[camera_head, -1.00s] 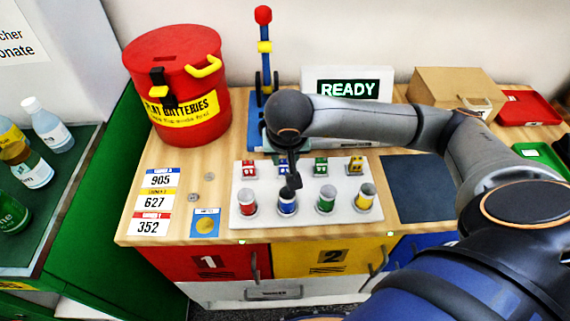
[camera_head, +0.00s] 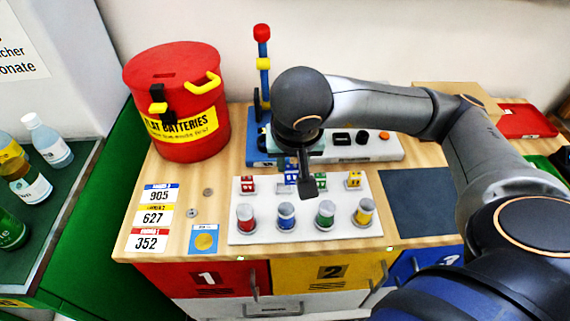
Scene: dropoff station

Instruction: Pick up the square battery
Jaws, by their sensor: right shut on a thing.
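A white battery tray (camera_head: 238,231) stands on the wooden station top. Its back row holds small square batteries: a red one (camera_head: 247,184), a blue one (camera_head: 291,177) and a yellow one (camera_head: 354,179). The green one is mostly hidden behind my right gripper. The front row holds round batteries in red, blue, green and yellow. My right gripper (camera_head: 307,186) comes down over the back row, right beside the blue square battery, and is shut on a square battery. Its fingers hide most of the grip. My left gripper is not in view.
A red flat-batteries bin (camera_head: 180,88) stands at the back left. A blue stand with a lever (camera_head: 263,66) and a grey panel (camera_head: 387,151) with buttons are behind the tray. A dark mat (camera_head: 415,212) to the right is clear. Number cards (camera_head: 155,217) lie left.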

